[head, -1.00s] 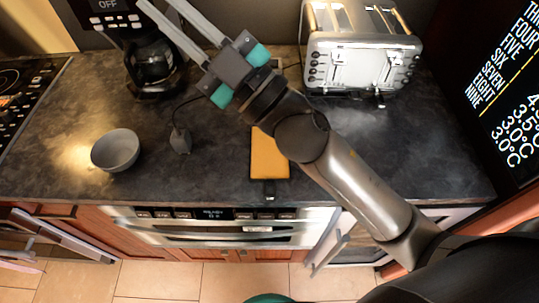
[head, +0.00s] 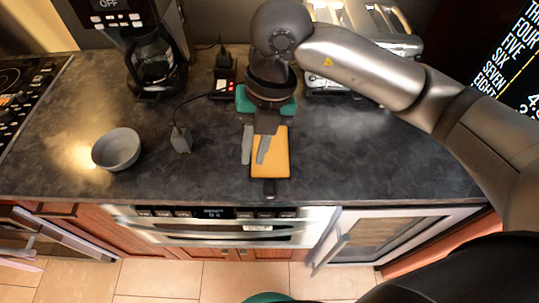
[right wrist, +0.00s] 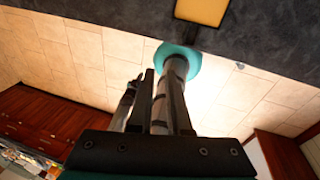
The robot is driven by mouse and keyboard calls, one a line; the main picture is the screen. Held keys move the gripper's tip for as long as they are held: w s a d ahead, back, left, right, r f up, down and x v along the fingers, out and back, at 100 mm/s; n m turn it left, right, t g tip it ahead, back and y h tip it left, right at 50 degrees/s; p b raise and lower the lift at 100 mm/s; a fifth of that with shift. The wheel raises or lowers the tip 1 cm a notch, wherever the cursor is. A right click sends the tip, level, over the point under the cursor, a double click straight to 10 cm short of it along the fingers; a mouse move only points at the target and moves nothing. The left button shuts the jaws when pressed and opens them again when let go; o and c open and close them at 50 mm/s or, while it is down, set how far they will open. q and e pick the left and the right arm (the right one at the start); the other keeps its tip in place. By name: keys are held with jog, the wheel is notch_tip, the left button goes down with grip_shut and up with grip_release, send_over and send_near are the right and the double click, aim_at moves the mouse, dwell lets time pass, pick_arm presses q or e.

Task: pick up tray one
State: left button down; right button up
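A flat orange-yellow rectangular board with a short dark handle, which I take to be tray one (head: 275,155), lies on the dark counter near its front edge. My right gripper (head: 255,150) hangs fingers-down over its left part in the head view. A gap shows between the fingers, and nothing is held. The gripper covers part of the board's left side. In the right wrist view the board (right wrist: 202,10) is at the top edge, beyond the fingers (right wrist: 163,85). I cannot tell the fingers' height above it. My left gripper is not in view.
A grey bowl (head: 116,149) and a small grey block with a cord (head: 181,139) stand left of the board. A coffee maker (head: 152,60) and a toaster (head: 395,42) stand behind. The microwave drawer front (head: 215,233) is below the counter. The counter right of the board is clear.

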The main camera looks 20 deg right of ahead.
jog(key=m+h, duration=0.1)
jog(key=h, duration=0.1)
send_over(275, 181)
jog(key=shift+t+h, duration=0.3)
notch_tip(275, 181, down, 15)
jog(key=shift+r, duration=0.1)
jog(key=shift+c, duration=0.2)
grip_shut()
dwell(1.1)
